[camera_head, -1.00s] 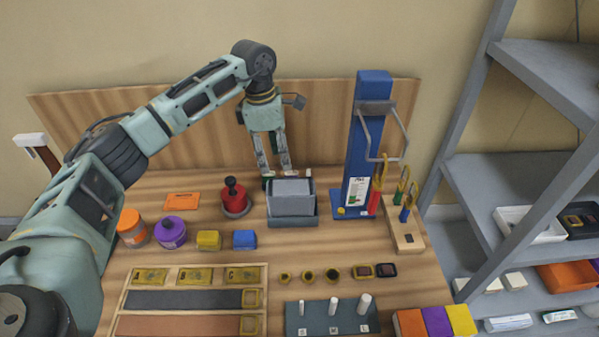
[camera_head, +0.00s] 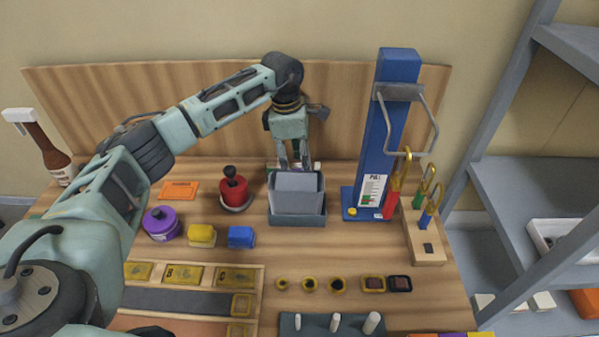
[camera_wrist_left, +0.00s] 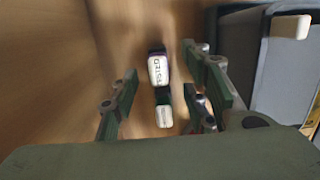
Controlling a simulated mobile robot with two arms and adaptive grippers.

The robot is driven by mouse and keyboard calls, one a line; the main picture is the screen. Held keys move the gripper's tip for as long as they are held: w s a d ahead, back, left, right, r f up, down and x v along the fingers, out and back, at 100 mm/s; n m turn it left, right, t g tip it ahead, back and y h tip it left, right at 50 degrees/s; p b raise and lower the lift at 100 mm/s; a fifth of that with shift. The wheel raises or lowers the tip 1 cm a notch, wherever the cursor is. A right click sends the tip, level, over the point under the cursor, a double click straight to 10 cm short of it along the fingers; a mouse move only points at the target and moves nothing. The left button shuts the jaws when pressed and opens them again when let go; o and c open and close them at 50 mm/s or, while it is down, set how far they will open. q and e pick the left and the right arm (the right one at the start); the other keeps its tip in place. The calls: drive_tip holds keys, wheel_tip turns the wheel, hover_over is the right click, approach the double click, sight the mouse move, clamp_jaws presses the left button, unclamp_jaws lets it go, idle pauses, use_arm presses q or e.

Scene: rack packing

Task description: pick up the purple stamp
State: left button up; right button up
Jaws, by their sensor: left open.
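In the left wrist view, a stamp with a white label reading "TESTED" and a thin purple edge (camera_wrist_left: 157,69) lies on the wood between my open fingers. A second, dark stamp with a white label (camera_wrist_left: 163,112) is just below it in that view. My left gripper (camera_wrist_left: 168,75) is open, with a finger on either side and nothing held. In the head view, my left gripper (camera_head: 294,163) points down behind the grey box (camera_head: 297,217), which hides most of the stamps. My right gripper is not in view.
The grey box with grey panels stands close in front of my left gripper. A blue stand (camera_head: 388,140) with a metal handle is to its right, and a red-based stamp (camera_head: 234,190) to its left. A wooden backboard (camera_head: 180,90) rises behind.

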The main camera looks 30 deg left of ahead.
sight(298, 165)
use_arm(q)
drive_tip(key=f+p, duration=0.1)
drive_tip(key=f, duration=0.3)
drive_tip(key=shift+w+d+p, duration=0.15)
drive_tip(key=shift+d+p, duration=0.05)
drive_tip(key=shift+p, duration=0.15)
drive_tip(key=shift+f, duration=0.4)
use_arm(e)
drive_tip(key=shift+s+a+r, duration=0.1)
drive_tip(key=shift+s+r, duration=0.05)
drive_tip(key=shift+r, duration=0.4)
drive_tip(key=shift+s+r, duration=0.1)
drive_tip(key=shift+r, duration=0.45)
use_arm(q)
clamp_jaws()
